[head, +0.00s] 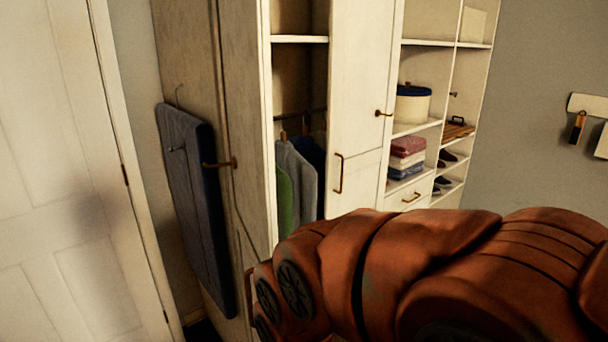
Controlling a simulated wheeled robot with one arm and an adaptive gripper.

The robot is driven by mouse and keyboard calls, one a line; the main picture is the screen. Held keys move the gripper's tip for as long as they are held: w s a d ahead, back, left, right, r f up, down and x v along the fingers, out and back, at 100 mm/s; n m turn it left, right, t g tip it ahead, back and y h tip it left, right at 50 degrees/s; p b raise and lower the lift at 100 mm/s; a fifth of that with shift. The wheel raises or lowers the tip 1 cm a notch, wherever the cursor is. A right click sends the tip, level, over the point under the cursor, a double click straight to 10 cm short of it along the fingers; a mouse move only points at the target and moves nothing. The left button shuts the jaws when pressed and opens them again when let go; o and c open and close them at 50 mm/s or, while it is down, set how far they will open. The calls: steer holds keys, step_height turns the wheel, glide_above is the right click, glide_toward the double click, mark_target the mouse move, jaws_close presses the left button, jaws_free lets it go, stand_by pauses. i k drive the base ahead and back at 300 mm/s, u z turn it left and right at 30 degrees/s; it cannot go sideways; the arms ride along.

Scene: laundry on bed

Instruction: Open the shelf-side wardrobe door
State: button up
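The cream wardrobe shows in the head view, left of the open shelves. Its shelf-side door (359,75) is the tall panel between the hanging clothes and the shelves. A bronze vertical handle (338,173) sits near its left edge, and a bronze knob (383,113) sits higher, near its right edge. The door looks closed or nearly so; I cannot tell if there is a small gap. My orange arm covers the lower right and hides the bottom of this door. My gripper is out of view.
Left of the door, a wardrobe bay stands open with hanging clothes (302,172). A dark blue ironing board (189,190) hangs on the wardrobe's left side. Shelves at right hold a round box (413,105) and folded cloths (407,155). A white room door (62,150) stands at far left.

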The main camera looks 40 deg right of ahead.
mark_target(365, 36)
steer(key=u, duration=0.9)
steer(key=k, duration=0.8)
steer(key=z, duration=1.25)
steer(key=i, duration=0.35)
steer(key=u, duration=0.05)
